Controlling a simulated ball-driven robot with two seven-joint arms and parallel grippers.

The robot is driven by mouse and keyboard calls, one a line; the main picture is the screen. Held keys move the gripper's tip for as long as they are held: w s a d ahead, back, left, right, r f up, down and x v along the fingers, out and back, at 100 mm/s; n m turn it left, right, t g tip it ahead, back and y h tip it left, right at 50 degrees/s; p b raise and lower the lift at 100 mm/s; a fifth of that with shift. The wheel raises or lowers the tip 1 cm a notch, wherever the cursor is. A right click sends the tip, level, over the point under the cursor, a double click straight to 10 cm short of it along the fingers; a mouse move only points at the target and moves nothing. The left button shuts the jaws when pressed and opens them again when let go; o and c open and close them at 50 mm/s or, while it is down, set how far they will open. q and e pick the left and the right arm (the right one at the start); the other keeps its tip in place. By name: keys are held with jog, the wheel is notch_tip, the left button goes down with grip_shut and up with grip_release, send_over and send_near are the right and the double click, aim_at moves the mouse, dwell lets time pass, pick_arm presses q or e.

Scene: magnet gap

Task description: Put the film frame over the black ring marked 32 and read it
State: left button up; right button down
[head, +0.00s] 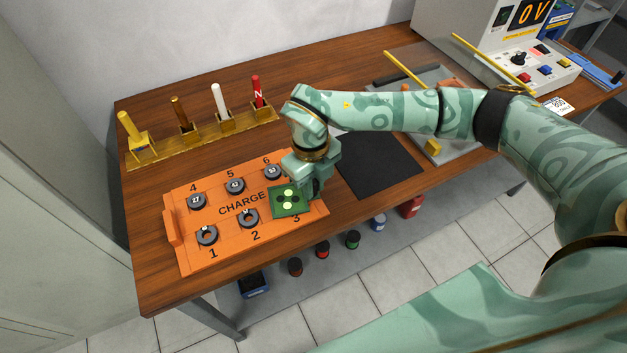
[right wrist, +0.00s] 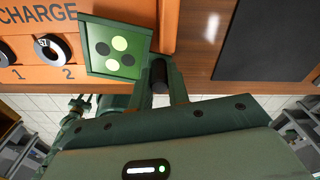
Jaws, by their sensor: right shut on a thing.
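My right gripper (head: 308,187) is shut on the black handle (right wrist: 159,75) of the green film frame (head: 288,201). The frame is over place 3 of the orange CHARGE board (head: 196,244) and hides what lies there. Its film (right wrist: 117,48) shows light yellow-green spots and darker spots on green. I cannot tell whether the frame touches anything below. The ring at 4 seems marked 27; I cannot read a 32 surely. My left gripper is out of view.
A brass rack (head: 200,137) with yellow, brown, white and red bars stands behind the board. A black mat (head: 378,165) lies right of it. A grey tray (head: 455,143) and a machine reading 0 V (head: 530,14) stand farther right. Several small tins are below the table.

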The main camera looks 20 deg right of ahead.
jog(key=c, duration=1.3)
grip_release()
jog(key=shift+o, duration=0.2)
notch_tip(320, 180, up, 16)
jog(key=w+p, duration=0.1)
jog(key=p, duration=0.2)
jog(key=shift+a, duration=0.15)
